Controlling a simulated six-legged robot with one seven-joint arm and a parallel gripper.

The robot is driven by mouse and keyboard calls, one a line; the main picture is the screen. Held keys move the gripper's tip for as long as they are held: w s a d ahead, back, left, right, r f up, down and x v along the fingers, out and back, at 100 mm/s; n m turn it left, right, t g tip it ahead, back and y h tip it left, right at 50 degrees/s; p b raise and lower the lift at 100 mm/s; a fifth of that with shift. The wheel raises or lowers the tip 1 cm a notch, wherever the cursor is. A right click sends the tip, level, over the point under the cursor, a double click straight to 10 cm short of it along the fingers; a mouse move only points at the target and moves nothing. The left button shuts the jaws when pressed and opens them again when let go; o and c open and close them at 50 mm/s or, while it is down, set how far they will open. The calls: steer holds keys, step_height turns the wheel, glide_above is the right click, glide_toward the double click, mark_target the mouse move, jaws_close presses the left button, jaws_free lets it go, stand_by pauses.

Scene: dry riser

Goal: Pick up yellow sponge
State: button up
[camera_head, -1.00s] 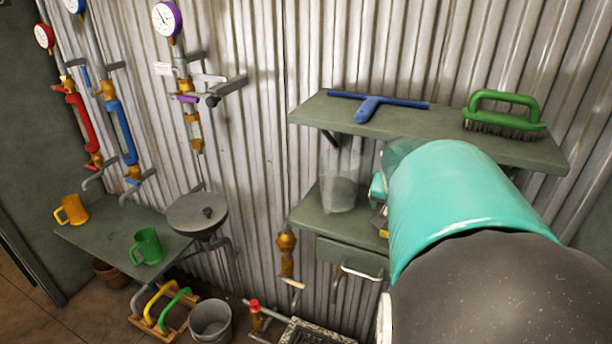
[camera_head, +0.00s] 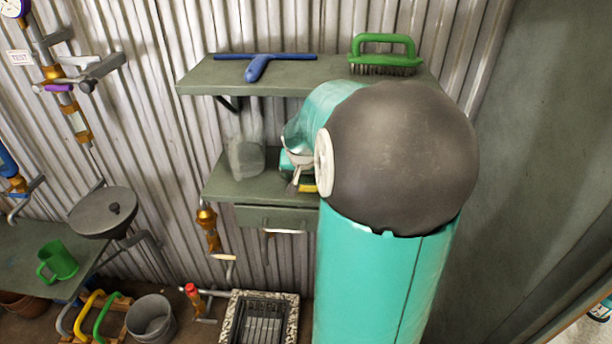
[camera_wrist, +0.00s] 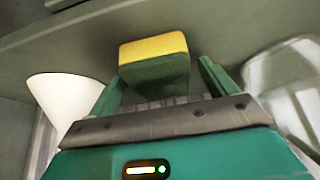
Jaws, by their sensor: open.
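The yellow sponge (camera_wrist: 153,48) has a green side and sits on a grey-green surface in the wrist view. It lies straight ahead of my gripper (camera_wrist: 160,80), whose two green fingers are apart, one toward each side of it. I cannot tell whether either finger touches it. In the head view only a small yellow piece of the sponge (camera_head: 308,188) shows on the lower shelf (camera_head: 225,187), and my arm hides the rest. My gripper (camera_head: 295,178) is at this shelf and mostly hidden there.
A clear container (camera_head: 246,152) stands left of my gripper, and a white cone-shaped thing (camera_wrist: 66,100) is near it in the wrist view. The upper shelf (camera_head: 200,78) overhead holds a blue squeegee (camera_head: 258,66) and green brush (camera_head: 384,52). A corrugated wall is behind.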

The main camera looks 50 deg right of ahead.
steer(key=c, duration=1.1)
steer(key=shift+r, duration=0.1)
steer(key=shift+c, duration=0.2)
